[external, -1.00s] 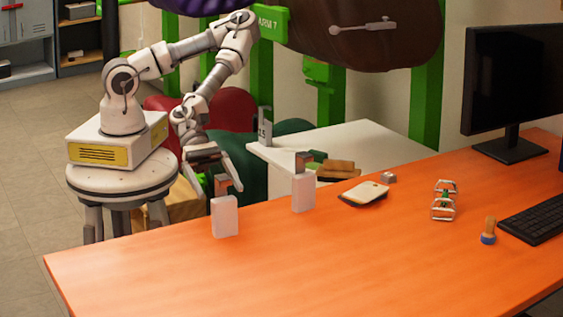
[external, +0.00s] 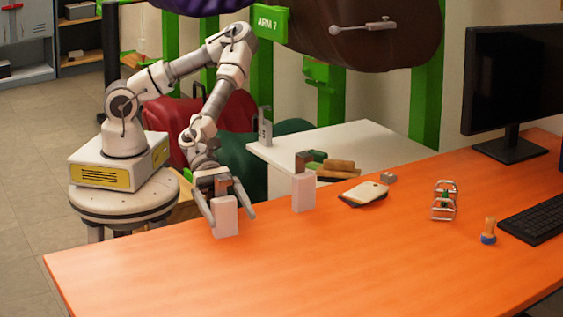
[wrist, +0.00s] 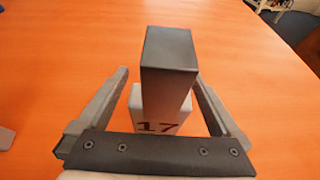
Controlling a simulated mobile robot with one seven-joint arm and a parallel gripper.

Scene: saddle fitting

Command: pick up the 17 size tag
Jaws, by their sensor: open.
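The 17 size tag is a white upright block (external: 225,217) with a dark grey post on top. It stands near the left edge of the orange table. In the wrist view the tag (wrist: 158,124) shows a dark red "17" on its white face, below the grey post. My gripper (external: 232,219) is open, with one finger on each side of the tag. In the wrist view my gripper's fingers (wrist: 162,95) stand apart from the tag, with orange table visible on both sides. I cannot tell how far the fingertips are above the table.
A similar white tag (external: 303,193) stands to the right. Farther right on the orange table (external: 330,275) are a pad (external: 364,193), a metal stirrup-like item (external: 444,201), a stamp (external: 488,231) and a keyboard (external: 540,218). A white side table (external: 370,145) is behind. The table's front is clear.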

